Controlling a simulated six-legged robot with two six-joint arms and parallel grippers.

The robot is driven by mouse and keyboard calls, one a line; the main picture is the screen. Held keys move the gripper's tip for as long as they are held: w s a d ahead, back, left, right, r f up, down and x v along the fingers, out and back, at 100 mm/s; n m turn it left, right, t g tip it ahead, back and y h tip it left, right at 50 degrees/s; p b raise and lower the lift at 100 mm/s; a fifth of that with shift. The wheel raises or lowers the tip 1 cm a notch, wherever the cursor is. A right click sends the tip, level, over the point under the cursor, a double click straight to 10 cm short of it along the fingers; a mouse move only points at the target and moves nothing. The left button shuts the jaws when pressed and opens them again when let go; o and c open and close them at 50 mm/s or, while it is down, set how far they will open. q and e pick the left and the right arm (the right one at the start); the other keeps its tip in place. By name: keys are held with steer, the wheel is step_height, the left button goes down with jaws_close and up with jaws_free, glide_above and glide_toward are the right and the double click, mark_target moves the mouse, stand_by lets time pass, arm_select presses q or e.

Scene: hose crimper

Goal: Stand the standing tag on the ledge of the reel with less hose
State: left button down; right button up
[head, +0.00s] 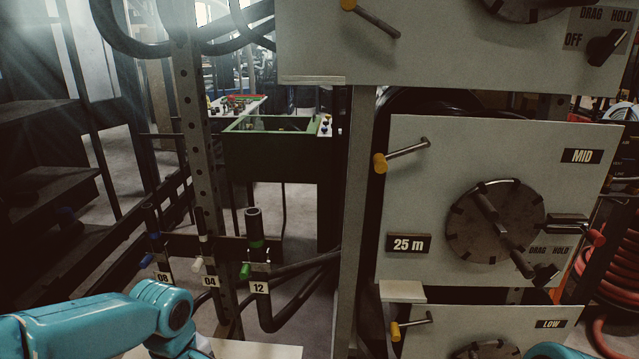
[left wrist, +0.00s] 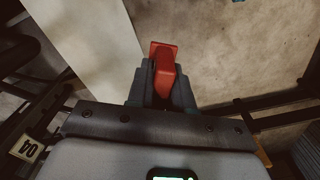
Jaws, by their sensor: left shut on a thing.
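My left gripper (left wrist: 163,88) shows in the left wrist view, shut on a red-orange piece that looks like the standing tag (left wrist: 164,68). The MID reel panel (head: 420,190) has a round dark hub and a "25 m" plate (head: 409,244). A pale ledge (head: 402,291) juts out at its lower left corner. Another ledge (head: 312,80) is at the lower left of the upper panel. The LOW panel (head: 450,335) is cut off below. My right gripper is not in view.
A perforated post (head: 194,150) and black hoses with tags 08, 04 and 12 (head: 260,287) stand left of the panels. Yellow-tipped handles (head: 381,163) stick out from the panels. Red hose (head: 612,250) hangs at the right. A green-sided bench (head: 265,155) is behind.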

arm_select(q)
steer(key=d+f+m, duration=0.1)
steer(key=m, duration=0.3)
steer(key=w+f+m, duration=0.1)
steer(key=m, duration=0.2)
steer(key=w+d+f+m, duration=0.1)
steer(key=f+m, duration=0.1)
steer(key=m, duration=0.2)
steer(key=shift+w+d+m, duration=0.15)
steer(key=shift+d+m, duration=0.15)
